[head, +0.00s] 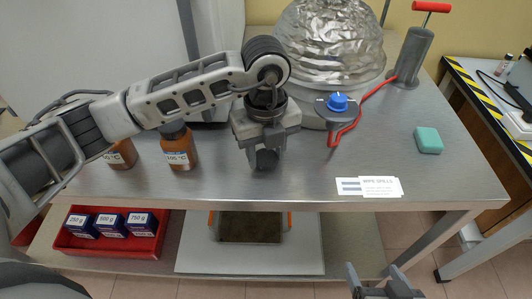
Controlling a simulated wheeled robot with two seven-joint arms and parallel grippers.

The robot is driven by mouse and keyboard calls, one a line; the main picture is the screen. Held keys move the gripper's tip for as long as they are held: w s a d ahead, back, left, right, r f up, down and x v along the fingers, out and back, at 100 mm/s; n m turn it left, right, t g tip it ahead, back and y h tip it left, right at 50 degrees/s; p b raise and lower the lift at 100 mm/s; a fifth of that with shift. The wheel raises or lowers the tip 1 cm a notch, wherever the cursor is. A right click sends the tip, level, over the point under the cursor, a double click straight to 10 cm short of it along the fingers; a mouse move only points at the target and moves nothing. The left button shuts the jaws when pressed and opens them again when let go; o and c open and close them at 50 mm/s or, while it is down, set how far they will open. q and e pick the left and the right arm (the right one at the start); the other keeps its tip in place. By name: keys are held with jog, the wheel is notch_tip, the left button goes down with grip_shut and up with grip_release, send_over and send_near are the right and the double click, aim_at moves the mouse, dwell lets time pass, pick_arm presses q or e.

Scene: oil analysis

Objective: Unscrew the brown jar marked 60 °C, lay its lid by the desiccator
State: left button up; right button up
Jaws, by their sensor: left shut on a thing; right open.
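Two brown jars stand on the steel table at the left. The left one (121,158) has a label ending in "0 °C"; its first digit is unclear and my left arm hides its top. The other jar (177,153) has a label that seems to read 100 °C and a dark top. My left gripper (266,165) is shut on a small dark round thing (266,158), probably a lid, in front of the foil-covered dome (330,45), which looks like the desiccator. My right gripper (386,284) is open and empty, low in front of the table.
A blue-knobbed valve (338,102) joins a red hose to a hand pump (411,55). White cards (368,187) and a green block (428,140) lie to the right. A red tray (105,240) of labelled boxes sits on the lower shelf. The tabletop's front middle is bare.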

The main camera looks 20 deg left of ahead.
pick_arm(q)
jog(key=shift+f, duration=0.6)
jog(key=shift+f, duration=0.15)
jog(key=o, duration=1.1)
